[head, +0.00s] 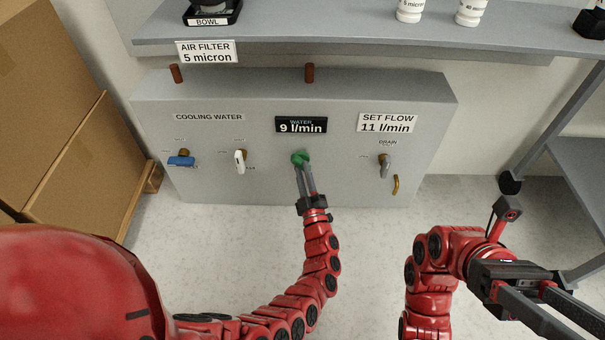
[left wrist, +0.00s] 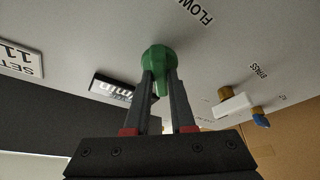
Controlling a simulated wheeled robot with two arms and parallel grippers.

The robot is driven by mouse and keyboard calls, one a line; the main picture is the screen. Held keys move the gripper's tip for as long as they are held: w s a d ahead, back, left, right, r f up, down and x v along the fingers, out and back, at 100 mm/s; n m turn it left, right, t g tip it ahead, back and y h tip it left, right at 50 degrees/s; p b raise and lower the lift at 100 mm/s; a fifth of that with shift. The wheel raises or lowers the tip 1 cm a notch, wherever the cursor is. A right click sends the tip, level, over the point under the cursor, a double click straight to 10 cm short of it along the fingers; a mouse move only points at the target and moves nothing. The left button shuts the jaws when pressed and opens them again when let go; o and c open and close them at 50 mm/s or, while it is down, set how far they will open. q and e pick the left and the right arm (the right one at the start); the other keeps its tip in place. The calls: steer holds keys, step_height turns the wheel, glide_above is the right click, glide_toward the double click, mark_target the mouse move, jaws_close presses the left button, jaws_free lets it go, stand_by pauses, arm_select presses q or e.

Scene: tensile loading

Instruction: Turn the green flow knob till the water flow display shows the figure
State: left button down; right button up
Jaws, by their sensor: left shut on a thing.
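The green flow knob (head: 300,158) is on the front of the grey cabinet, below the water flow display (head: 301,125), which reads 9 l/min. The SET FLOW label (head: 387,122) to its right reads 11 l/min. My left gripper (head: 303,166) is shut on the green knob. In the left wrist view the knob (left wrist: 158,62) sits between the two fingertips (left wrist: 159,80), with its pointer part hanging between them. The display (left wrist: 117,88) is partly hidden behind a finger there. My right gripper (head: 563,312) is open and empty at the lower right, its tips cut off by the frame.
The cabinet (head: 250,185) also carries a blue-handled valve (head: 181,161), a white-handled valve (head: 240,160) and a grey drain valve (head: 384,165). A grey shelf (head: 330,27) runs above. Cardboard boxes (head: 70,165) stand at the left. The floor before the cabinet is clear.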

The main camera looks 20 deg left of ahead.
arm_select(q)
steer(key=shift+n+g+y, duration=0.3)
steer(key=shift+n+g, duration=0.3)
steer(key=shift+n, duration=0.6)
arm_select(e)
steer(key=shift+s+d+r+n+t+h, duration=0.1)
steer(key=shift+s+d+n+t+h, duration=0.2)
steer(key=shift+s+d+n+t, duration=0.25)
steer(key=shift+s+a, duration=0.1)
arm_select(q)
steer(key=c, duration=0.8)
jaws_free()
steer(key=shift+o, duration=0.2)
